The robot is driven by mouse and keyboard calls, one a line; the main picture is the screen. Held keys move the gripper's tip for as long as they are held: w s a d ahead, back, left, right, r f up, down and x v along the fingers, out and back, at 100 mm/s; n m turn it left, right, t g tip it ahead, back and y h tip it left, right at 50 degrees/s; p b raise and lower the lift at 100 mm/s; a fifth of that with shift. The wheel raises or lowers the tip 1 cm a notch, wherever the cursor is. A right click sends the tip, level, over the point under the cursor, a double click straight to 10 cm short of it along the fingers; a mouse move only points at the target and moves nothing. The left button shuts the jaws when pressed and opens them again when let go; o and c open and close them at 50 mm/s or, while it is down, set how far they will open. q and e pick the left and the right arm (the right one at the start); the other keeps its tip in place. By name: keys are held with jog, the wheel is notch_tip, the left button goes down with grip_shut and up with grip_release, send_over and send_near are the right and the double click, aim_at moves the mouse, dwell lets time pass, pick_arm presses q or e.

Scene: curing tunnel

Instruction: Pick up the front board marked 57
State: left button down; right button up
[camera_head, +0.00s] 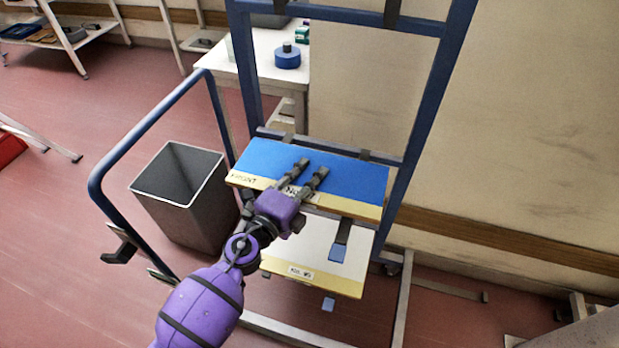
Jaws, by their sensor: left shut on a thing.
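A board with a blue top (355,177) and a yellow front edge lies level on the upper level of a blue-framed rack. Its front edge has dark handwriting at the left and a white label partly hidden by my gripper; I cannot read a number 57 on it. My left gripper (306,174) reaches in over the front edge from the lower left and is shut on this board. How its lower parts touch the board is hidden. A second board (315,261), white-topped with a yellow edge and a small label, sits below. My right gripper is not in view.
The rack's blue frame (428,118) rises behind and right of the boards. A blue handrail (138,134) and a grey bin (181,176) stand to the left. A white table (265,45) with a blue round item (287,57) is behind. Red floor is open at the left.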

pick_arm(q)
jog(key=s+r+p, duration=0.1)
jog(key=r, duration=0.1)
jog(key=s+r+p, duration=0.1)
jog(key=r+p, duration=0.1)
jog(key=r, duration=0.1)
jog(key=s+d+r+p, duration=0.1)
jog(key=s+r, duration=0.1)
jog(key=r, duration=0.1)
jog(key=shift+p, duration=0.4)
jog(key=s+d+r+p, duration=0.2)
jog(key=s, duration=0.7)
jog(key=shift+s+r+p, duration=0.25)
jog(key=shift+s+p, duration=0.05)
jog(key=shift+p, duration=0.1)
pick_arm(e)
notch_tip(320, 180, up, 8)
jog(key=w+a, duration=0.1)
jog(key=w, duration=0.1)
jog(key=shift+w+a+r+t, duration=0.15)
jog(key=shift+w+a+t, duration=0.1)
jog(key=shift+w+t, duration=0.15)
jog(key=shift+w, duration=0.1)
